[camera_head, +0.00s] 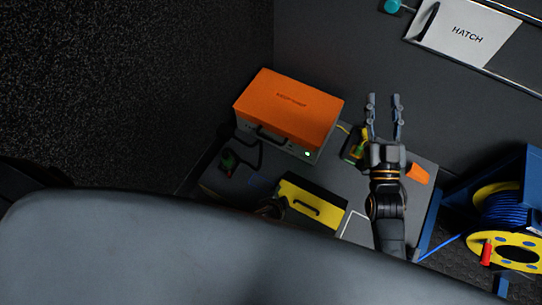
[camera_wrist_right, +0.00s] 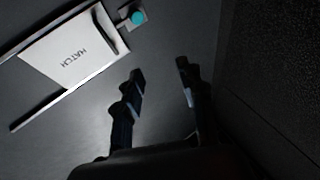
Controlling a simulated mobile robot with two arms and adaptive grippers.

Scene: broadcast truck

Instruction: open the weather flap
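No part is labelled weather flap. A white panel marked HATCH (camera_head: 462,32) sits on the dark wall at the upper right, between metal rails, with a dark bar (camera_head: 427,22) at its left end. The panel looks closed and also shows in the right wrist view (camera_wrist_right: 65,55). A teal knob (camera_head: 392,5) is beside it. My right gripper (camera_head: 384,104) is open and empty, below and left of the panel, apart from it; its fingers also show in the wrist view (camera_wrist_right: 161,80).
Below, a dark bench (camera_head: 408,205) carries an orange-topped box (camera_head: 288,103), a yellow box with a handle (camera_head: 312,204), a small yellow-green device (camera_head: 353,147) and an orange item (camera_head: 418,174). A blue cable reel (camera_head: 508,215) stands at right. The wall below the panel is clear.

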